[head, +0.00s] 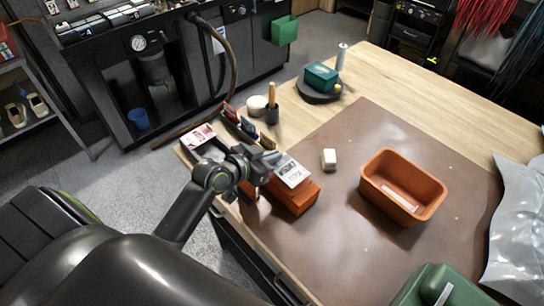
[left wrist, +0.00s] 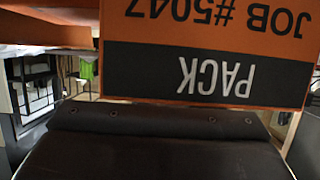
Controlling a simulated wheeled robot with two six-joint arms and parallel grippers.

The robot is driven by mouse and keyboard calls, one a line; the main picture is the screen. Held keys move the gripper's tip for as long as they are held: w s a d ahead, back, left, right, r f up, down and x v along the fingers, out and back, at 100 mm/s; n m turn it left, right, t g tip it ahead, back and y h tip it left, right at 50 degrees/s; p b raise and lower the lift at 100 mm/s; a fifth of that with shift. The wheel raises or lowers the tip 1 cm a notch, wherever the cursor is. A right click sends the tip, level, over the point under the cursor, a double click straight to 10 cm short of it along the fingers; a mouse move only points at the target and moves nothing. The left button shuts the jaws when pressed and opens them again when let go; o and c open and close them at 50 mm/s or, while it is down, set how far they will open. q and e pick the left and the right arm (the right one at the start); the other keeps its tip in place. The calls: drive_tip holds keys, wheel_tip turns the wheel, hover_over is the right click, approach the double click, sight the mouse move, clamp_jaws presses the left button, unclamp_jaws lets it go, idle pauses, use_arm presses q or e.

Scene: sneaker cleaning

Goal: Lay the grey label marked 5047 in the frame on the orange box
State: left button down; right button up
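The orange box (head: 296,198) stands near the left edge of the brown mat in the head view. A grey-white card with dark print (head: 292,172) shows at its top; its number is too small to read there, and I cannot tell whether it rests on the box or is held just above. My left gripper (head: 270,158) is right beside the card's left edge; its fingers are too small and covered to read. In the left wrist view an orange face (left wrist: 210,22) close up reads "JOB #5047" and "PACK", upside down. The frame cannot be made out. My right gripper is out of view.
An orange open bin (head: 432,196) with a white strip inside stands on the brown mat (head: 350,250). A small white block (head: 329,158) lies between it and the box. Behind are a brush holder (head: 271,114) and a green box (head: 321,76). A silver bag (head: 522,235) lies right.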

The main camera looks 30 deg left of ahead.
use_arm(q)
drive_tip(key=shift+f, duration=0.3)
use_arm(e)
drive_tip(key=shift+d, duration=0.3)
use_arm(q)
drive_tip(key=shift+f+b, duration=0.5)
drive_tip(key=shift+f, duration=0.05)
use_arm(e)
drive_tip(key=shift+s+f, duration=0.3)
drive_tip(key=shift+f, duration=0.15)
use_arm(q)
drive_tip(key=c, duration=2.1)
unclamp_jaws()
drive_tip(key=shift+s, duration=0.1)
drive_tip(key=o, duration=0.4)
